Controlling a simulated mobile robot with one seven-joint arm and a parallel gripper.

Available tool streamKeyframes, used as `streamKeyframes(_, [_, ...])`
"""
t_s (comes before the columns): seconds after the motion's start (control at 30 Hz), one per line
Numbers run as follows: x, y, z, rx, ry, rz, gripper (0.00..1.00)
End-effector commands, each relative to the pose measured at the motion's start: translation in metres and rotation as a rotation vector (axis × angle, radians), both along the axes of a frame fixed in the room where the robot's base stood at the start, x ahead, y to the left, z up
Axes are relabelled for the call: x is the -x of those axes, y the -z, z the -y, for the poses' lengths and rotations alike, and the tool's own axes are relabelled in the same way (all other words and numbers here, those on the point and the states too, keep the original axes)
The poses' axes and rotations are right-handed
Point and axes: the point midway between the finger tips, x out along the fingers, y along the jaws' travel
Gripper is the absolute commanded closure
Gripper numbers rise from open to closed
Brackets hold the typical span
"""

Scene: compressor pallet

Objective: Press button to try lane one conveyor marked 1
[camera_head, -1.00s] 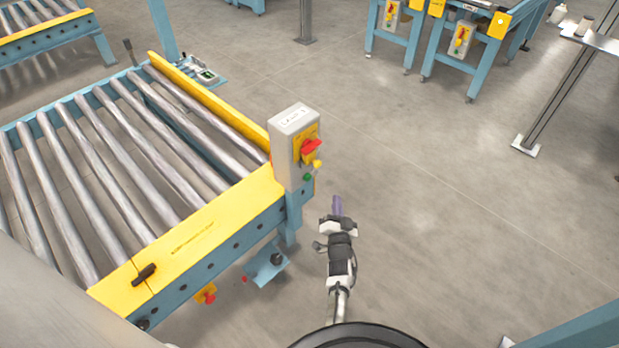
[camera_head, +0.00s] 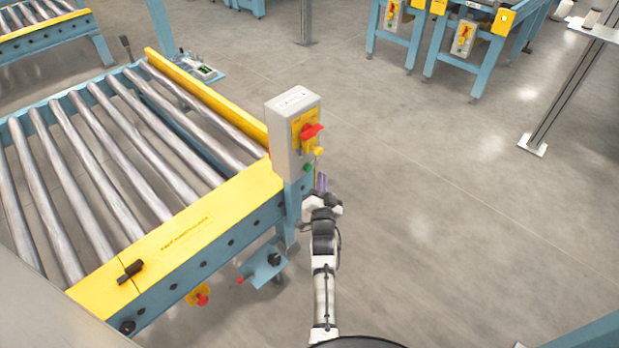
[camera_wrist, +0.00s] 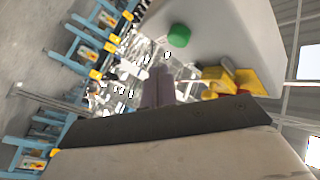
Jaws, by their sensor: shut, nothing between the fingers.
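A grey control box (camera_head: 292,140) stands on the near right corner of the roller conveyor (camera_head: 215,232). Its top label is too small to read surely. Its face has a red rotary switch (camera_head: 311,132) on a yellow plate, a yellow button (camera_head: 319,151) and a green button (camera_head: 308,167) low down. My gripper (camera_head: 321,182) is shut and empty, just below and right of the green button. In the wrist view the purple fingers (camera_wrist: 158,86) lie below the green button (camera_wrist: 179,37), with a gap in the picture; contact is not seen.
A red stop button (camera_head: 202,300) and a blue bracket (camera_head: 262,265) sit under the conveyor's near side. Other conveyors with similar boxes (camera_head: 463,38) stand at the back right. The floor to the right of my arm is clear.

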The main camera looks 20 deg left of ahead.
Motion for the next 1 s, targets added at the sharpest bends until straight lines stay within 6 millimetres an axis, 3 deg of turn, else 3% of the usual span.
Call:
streamKeyframes(0.3, [-0.004,0.002,-0.016,-0.001,-0.007,-0.003,1.0])
streamKeyframes(1.0, [-0.004,0.0,-0.017,0.0,-0.008,-0.003,1.0])
